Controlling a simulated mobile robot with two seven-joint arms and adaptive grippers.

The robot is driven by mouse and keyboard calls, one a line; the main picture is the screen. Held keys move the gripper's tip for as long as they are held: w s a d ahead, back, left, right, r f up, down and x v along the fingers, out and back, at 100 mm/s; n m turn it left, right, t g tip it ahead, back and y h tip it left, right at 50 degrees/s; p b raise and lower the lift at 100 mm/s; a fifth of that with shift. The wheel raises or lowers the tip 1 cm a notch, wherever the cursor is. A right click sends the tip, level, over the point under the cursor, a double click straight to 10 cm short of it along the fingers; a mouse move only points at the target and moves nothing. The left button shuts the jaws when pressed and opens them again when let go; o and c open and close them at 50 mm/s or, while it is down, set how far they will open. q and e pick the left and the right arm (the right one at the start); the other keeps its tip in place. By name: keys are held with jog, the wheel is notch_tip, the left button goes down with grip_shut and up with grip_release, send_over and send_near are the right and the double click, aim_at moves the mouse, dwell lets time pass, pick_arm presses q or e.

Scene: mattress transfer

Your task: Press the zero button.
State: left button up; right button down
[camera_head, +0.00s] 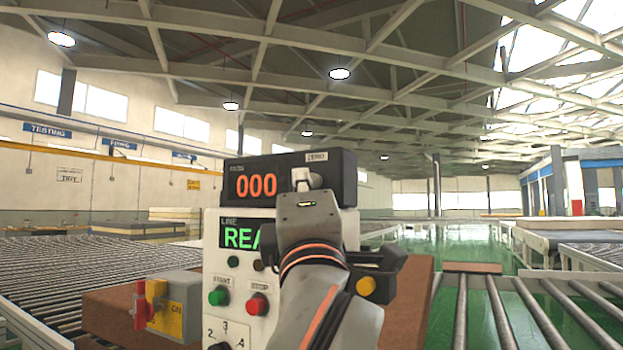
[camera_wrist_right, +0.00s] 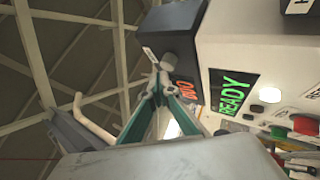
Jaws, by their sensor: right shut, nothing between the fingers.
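The dark display box (camera_head: 245,168) on top of the white control panel (camera_head: 212,262) reads 000 in orange. A small white ZERO label (camera_head: 317,156) sits at its upper right. My right gripper (camera_head: 308,182) is shut and empty, raised in front of the box just below that label, and it hides most of the zero button in the head view. In the right wrist view, the grey round zero button (camera_wrist_right: 175,59) shows beside its label, with my shut fingertips (camera_wrist_right: 160,80) very close to it. I cannot tell whether they touch. My left gripper is not in view.
The panel's green screen (camera_head: 234,238) reads READY, partly covered by my arm. Below are a green start button (camera_head: 218,296), a red stop button (camera_head: 257,304) and a dial. A grey-yellow switch box (camera_head: 172,308) stands at left. Roller conveyors (camera_head: 60,270) lie on both sides.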

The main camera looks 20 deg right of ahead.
jog(key=shift+s+a, duration=0.1)
jog(key=shift+a, duration=0.1)
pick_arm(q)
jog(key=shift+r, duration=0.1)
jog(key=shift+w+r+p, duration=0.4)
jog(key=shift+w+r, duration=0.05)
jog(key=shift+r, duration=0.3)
pick_arm(e)
jog(key=s+a, duration=0.1)
jog(key=a, duration=0.1)
jog(key=s+a, duration=0.2)
dwell(0.4)
